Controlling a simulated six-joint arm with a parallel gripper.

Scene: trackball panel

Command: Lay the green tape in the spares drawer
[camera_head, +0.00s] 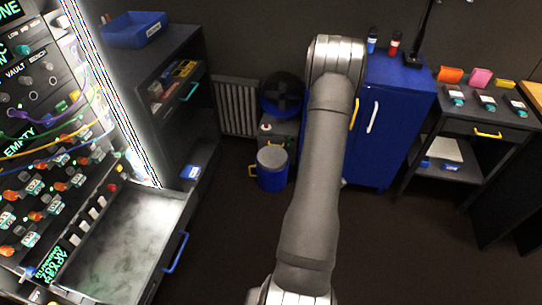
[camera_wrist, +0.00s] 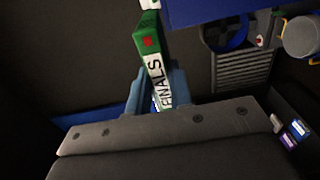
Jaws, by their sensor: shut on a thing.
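In the wrist view, my gripper (camera_wrist: 156,88) is shut on the green tape (camera_wrist: 149,30), which has a white label reading FINALS and a red mark. The tape sticks out beyond the fingertips, over dark floor. In the head view my arm's links hide the gripper and the tape. An open grey drawer (camera_head: 125,238) with a blue handle (camera_head: 175,252) juts out from the panel at the lower left. It looks empty. I cannot read its label clearly enough to tell whether it is the spares drawer.
A dark shelf unit (camera_head: 172,57) with a blue tray (camera_head: 135,30) stands beyond the panel. A blue bin (camera_head: 271,168), a radiator (camera_head: 238,105) and a blue cabinet (camera_head: 395,105) line the back. A desk (camera_head: 478,130) stands right. Floor between drawer and arm is clear.

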